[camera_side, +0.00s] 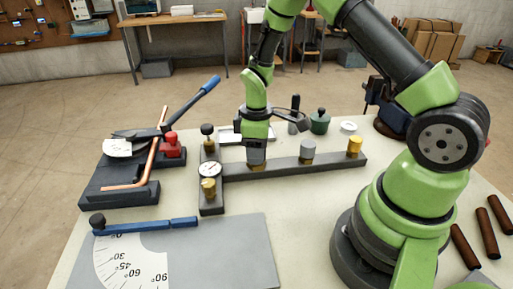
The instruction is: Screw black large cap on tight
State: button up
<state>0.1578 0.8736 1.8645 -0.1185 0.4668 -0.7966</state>
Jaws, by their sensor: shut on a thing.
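My gripper (257,150) points straight down over the dark bar (283,167), left of the bar's middle. It is shut on a small piece (257,160) at the bar's top, mostly hidden by the gripper. Only a greyish-brown lower part of it shows, so I cannot tell whether it is the black large cap. To the right along the bar stand a grey cylinder (307,150) and a brass-coloured cylinder (355,146). A black round knob (207,129) stands at the bar's left end, near a round dial gauge (209,169) and a brass piece (208,187).
Behind the bar are a dark bottle (294,115), a green pot with a dark top (320,123) and a white ring (348,127). A pipe bender (125,188) is at left, with a grey angle plate (220,250) in front. Brown rods (487,233) lie right.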

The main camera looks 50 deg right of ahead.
jog(key=m, duration=0.9)
jog(key=o, duration=0.9)
jog(key=shift+c, duration=0.2)
